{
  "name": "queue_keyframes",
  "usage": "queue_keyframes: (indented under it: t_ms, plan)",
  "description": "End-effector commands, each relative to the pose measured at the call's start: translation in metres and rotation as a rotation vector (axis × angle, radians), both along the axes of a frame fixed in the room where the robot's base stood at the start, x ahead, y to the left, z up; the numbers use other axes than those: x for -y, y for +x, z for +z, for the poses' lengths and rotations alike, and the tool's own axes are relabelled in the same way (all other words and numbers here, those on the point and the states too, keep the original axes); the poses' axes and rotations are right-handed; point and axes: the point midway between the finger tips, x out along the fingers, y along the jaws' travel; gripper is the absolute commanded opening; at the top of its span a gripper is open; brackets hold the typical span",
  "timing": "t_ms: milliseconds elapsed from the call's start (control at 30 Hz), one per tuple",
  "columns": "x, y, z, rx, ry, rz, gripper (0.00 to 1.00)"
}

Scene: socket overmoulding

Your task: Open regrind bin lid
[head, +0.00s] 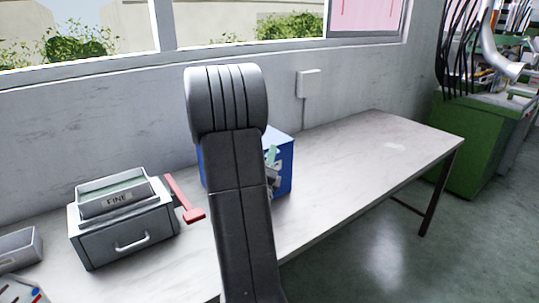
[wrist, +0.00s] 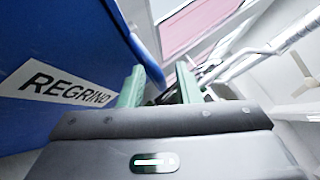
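The blue regrind bin (head: 285,172) stands on the bench behind my arm, which hides much of it, including most of its top. In the wrist view its blue wall (wrist: 75,35) with the REGRIND label (wrist: 62,86) fills the left side. A blue edge at the bin's upper right runs behind my left finger; I cannot tell if it belongs to the lid. My gripper (wrist: 158,85) has two green fingers, set apart with a gap and nothing clearly held between them. In the head view the gripper (head: 271,160) shows partly, in front of the bin's right side.
A grey box marked FINE (head: 122,235) with a drawer handle stands on the bench at left, a red lever (head: 183,198) beside it. A small grey tray (head: 22,250) is at far left. The bench's right part (head: 370,150) is clear. A green cabinet (head: 470,145) stands beyond.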

Motion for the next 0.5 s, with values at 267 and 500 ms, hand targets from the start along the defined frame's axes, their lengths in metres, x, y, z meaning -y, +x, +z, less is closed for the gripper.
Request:
queue_keyframes:
  t_ms: [267, 500]
  plan:
    - [0.0008, 0.0028, 0.0010, 0.000, 0.000, 0.000, 0.30]
    - [0.0007, 0.0026, 0.0009, 0.000, 0.000, 0.000, 0.00]
